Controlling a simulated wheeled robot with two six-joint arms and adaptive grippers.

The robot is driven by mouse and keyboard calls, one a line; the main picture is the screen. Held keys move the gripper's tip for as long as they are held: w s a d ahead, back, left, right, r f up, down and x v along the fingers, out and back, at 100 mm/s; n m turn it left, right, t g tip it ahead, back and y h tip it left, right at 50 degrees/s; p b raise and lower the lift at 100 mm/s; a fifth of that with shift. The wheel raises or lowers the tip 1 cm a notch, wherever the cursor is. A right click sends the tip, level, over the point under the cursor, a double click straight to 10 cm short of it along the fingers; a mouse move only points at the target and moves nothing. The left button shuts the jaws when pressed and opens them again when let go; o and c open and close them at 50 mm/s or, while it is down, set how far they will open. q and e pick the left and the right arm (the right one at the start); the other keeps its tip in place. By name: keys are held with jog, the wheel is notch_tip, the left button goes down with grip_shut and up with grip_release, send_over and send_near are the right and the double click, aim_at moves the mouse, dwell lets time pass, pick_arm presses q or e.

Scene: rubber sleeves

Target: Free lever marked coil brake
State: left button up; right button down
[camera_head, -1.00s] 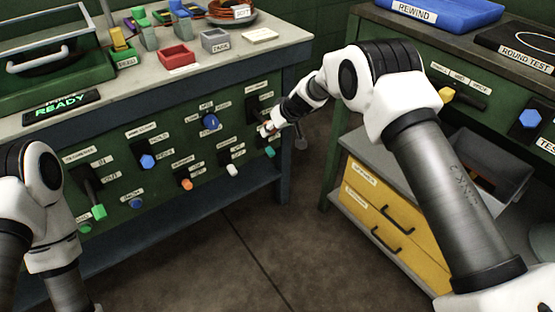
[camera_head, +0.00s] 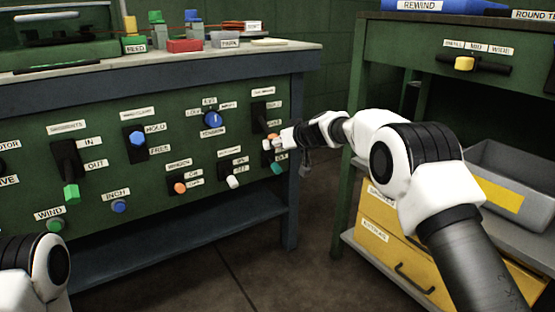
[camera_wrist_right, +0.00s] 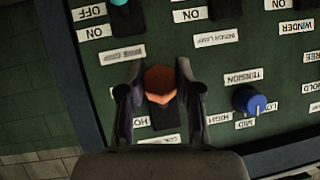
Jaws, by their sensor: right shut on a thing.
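A lever marked HOLD and FREE has a blue knob (camera_head: 136,138) on a dark plate on the green panel. It stands level with HOLD; the label above it is too blurred to read. My right gripper (camera_wrist_right: 157,88) is closed around the orange knob (camera_wrist_right: 160,80) of another lever at the panel's right end. That lever's dark plate (camera_head: 258,112) shows in the head view; its name label is blurred. I cannot read "coil brake" on any label. My left arm shows at the lower left of the head view, but its gripper is out of view.
Beside it are a blue TENSION dial (camera_head: 213,119), a green-knobbed IN/OUT lever (camera_head: 71,194) and several small coloured switches. The bench top (camera_head: 200,56) carries bins and blocks. A second bench (camera_head: 400,50) stands at the right, with yellow drawers (camera_head: 385,235) and a grey bin (camera_head: 515,170).

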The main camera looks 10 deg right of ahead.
pick_arm(q)
jog(key=shift+s+f, duration=0.1)
jog(key=shift+f, duration=0.2)
pick_arm(e)
jog(key=c, duration=0.8)
grip_release()
jog(key=shift+w+f, duration=0.1)
jog(key=shift+o, duration=0.2)
jog(key=v, duration=1.2)
